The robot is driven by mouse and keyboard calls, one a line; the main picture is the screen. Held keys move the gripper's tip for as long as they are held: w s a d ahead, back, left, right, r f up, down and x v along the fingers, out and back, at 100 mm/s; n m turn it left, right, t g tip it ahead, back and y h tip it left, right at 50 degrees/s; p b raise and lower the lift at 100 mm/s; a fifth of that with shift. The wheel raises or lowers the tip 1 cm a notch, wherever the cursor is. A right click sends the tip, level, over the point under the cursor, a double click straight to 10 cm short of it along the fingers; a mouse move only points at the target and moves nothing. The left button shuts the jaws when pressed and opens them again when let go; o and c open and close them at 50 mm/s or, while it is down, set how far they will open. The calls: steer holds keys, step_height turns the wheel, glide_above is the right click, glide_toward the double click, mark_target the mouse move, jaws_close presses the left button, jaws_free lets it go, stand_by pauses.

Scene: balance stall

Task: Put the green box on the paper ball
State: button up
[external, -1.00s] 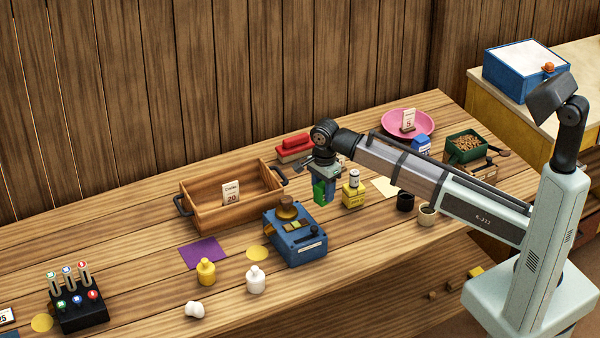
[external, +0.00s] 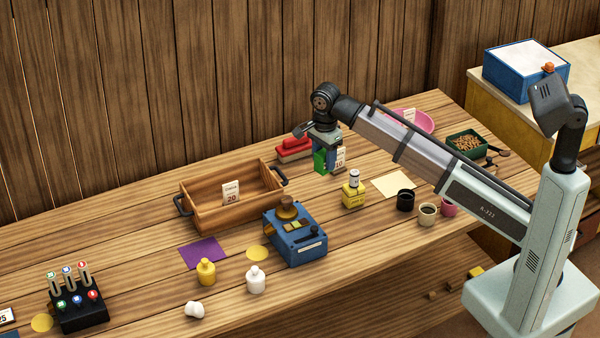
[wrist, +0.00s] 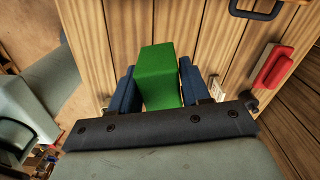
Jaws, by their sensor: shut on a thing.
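The green box (external: 320,162) is held in my gripper (external: 325,158), above the table near its back edge. In the wrist view the green box (wrist: 160,72) stands between my gripper's two blue fingers (wrist: 158,88), which press on its sides. A small white lump (external: 194,309) lies at the front left of the table, far from my gripper. It may be the paper ball, but it is too small to tell for sure.
A wooden tray (external: 205,211) with handles stands left of my gripper. A red-topped block (external: 294,148) is close behind it, and a number card (external: 340,158) beside it. A blue device (external: 292,249), yellow bottle (external: 206,271) and white bottle (external: 256,280) stand towards the front.

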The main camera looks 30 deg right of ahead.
steer(key=shift+a+r, duration=0.75)
steer(key=shift+r, duration=0.25)
steer(key=a+n, duration=0.2)
steer(key=a, duration=1.1)
steer(key=n, duration=0.4)
glide_above(193, 302)
step_height(193, 302, down, 5)
steer(key=shift+f, duration=5.15)
steer(key=shift+f, duration=0.15)
steer(key=o, duration=1.1)
